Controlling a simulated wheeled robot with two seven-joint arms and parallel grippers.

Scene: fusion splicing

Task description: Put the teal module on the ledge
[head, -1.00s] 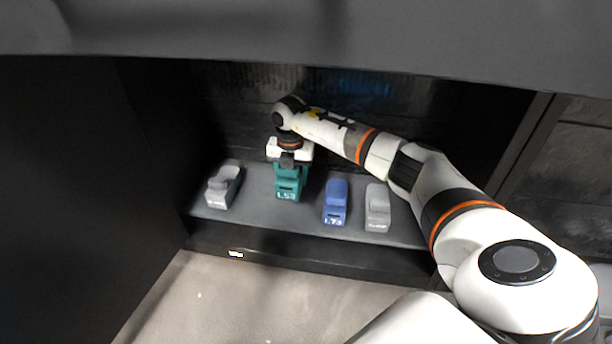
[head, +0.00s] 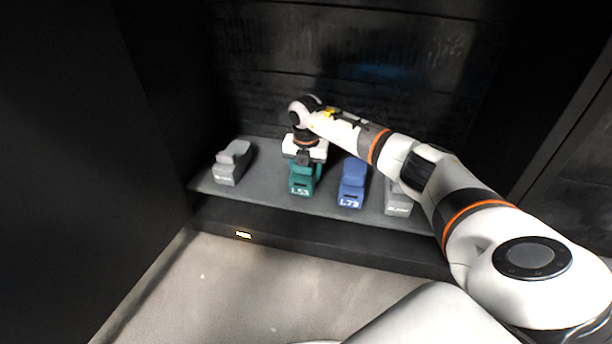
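The teal module (head: 302,184), marked L53, is in the head view on the grey ledge (head: 262,199), between a grey module and the blue one. My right gripper (head: 304,160) is over the top of the teal module, pointing down. The gripper's body covers the module's top and the fingers are hard to make out, so I cannot tell whether they are closed on it. I also cannot tell for sure whether the module rests fully on the ledge. My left gripper is not in view.
A grey module (head: 232,163) stands at the left of the ledge. A blue module (head: 352,184), marked L73, stands right of the teal one. Another grey module (head: 398,203) is partly behind my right arm. Dark walls close the left and back.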

